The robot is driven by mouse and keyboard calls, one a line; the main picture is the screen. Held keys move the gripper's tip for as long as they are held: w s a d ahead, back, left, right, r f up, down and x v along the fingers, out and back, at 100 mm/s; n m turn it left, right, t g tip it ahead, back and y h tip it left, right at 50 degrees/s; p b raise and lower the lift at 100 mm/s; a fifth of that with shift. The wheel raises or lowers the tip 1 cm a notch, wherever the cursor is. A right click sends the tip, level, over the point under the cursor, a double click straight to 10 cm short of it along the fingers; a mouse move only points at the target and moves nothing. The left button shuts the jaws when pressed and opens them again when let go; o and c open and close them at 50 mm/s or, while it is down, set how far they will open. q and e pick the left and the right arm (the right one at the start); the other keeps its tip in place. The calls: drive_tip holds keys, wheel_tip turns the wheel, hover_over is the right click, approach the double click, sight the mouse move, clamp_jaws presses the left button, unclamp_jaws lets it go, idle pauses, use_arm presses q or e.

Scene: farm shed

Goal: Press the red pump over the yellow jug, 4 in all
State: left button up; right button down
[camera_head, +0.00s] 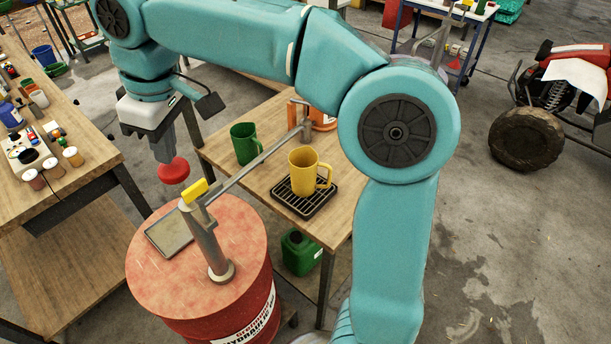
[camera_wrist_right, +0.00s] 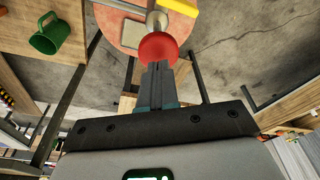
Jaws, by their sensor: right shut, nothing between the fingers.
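The red pump knob (camera_head: 173,171) sits left of the pump post (camera_head: 211,245) on the red drum; a yellow piece (camera_head: 194,191) is at the post's top. A grey pipe (camera_head: 262,160) runs from the post towards the table. The yellow jug (camera_head: 303,174) stands upright on a black drip tray (camera_head: 306,204), under or near the pipe. My right gripper (camera_head: 165,158) is shut and empty, pointing down just above the red knob. In the right wrist view its fingertips (camera_wrist_right: 158,66) meet the knob (camera_wrist_right: 158,46); I cannot tell whether they touch. My left gripper is not visible.
A green mug (camera_head: 244,144) stands left of the jug, and an orange vessel (camera_head: 323,119) is partly hidden behind my arm. A flat tray (camera_head: 169,233) lies on the drum (camera_head: 142,262). A green canister (camera_head: 300,252) is under the table. A cluttered workbench (camera_head: 97,174) is at left.

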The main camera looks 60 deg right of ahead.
sight(176, 166)
drive_tip(key=shift+f+b, duration=2.25)
drive_tip(key=shift+f, duration=0.9)
drive_tip(key=shift+f+b, duration=0.35)
drive_tip(key=shift+f, duration=0.1)
drive_tip(key=shift+r, duration=0.1)
wheel_tip(176, 166, up, 8)
drive_tip(key=p, duration=0.7)
drive_tip(key=shift+f, duration=0.25)
drive_tip(key=shift+f, duration=0.2)
